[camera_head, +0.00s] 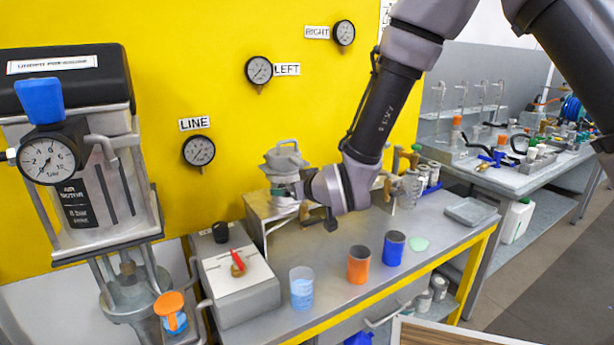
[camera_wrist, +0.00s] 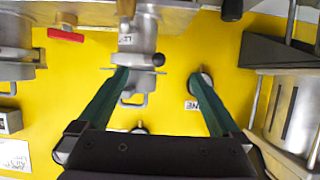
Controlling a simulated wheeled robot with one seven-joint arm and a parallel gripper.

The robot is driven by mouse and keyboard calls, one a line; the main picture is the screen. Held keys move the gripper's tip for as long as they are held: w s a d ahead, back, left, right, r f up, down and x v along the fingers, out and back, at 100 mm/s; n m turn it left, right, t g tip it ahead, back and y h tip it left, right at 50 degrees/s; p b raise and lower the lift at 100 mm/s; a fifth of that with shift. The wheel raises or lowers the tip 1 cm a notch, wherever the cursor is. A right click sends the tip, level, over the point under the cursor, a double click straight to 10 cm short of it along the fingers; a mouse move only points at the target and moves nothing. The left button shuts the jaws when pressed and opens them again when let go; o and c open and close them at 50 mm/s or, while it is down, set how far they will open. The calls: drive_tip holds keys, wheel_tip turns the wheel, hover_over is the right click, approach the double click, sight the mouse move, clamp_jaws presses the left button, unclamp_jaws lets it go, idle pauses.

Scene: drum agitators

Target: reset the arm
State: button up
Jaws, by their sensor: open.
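My gripper (camera_wrist: 158,78) is open, its two green fingers spread apart, with nothing held between them in the wrist view. In the head view my gripper (camera_head: 282,194) reaches left over the bench, in front of a metal pot (camera_head: 286,157) on a raised metal stand. The wrist view looks inverted, with the bench at the top. There a metal pot (camera_wrist: 136,45) lies beside and beyond the left finger; I cannot tell if they touch. My arm comes down from the upper right, bent at the elbow.
The bench (camera_head: 335,284) holds a blue-liquid beaker (camera_head: 301,288), an orange cup (camera_head: 359,265), a blue cup (camera_head: 393,248) and a grey box with a red-handled valve (camera_head: 238,264). A drum agitator (camera_head: 80,150) stands left. Gauges hang on the yellow wall (camera_head: 220,80).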

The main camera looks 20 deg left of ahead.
drive_tip(key=w+d+r+m+h, duration=0.2)
drive_tip(key=w+d+r+m, duration=0.1)
drive_tip(key=w+d+r, duration=0.75)
drive_tip(key=s+d+r+m+h, duration=0.15)
drive_tip(key=d+r, duration=0.25)
drive_tip(key=d, duration=0.4)
drive_tip(key=w+d+r+m+h, duration=0.15)
drive_tip(key=d+r, duration=0.25)
drive_tip(key=d, duration=0.5)
drive_tip(key=s+d+r+m+h, duration=0.1)
drive_tip(key=s+d+r+m, duration=0.15)
drive_tip(key=d, duration=0.45)
drive_tip(key=s+d+r+m, duration=0.1)
drive_tip(key=s+d+r, duration=0.25)
drive_tip(key=d, duration=0.25)
drive_tip(key=s+d+m+g+h, duration=0.1)
drive_tip(key=s+d+m, duration=0.3)
drive_tip(key=s+d, duration=0.6)
drive_tip(key=s, duration=0.3)
drive_tip(key=shift+s+d+r+g+h, duration=0.3)
drive_tip(key=shift+r+h, duration=0.05)
drive_tip(key=shift+h, duration=0.05)
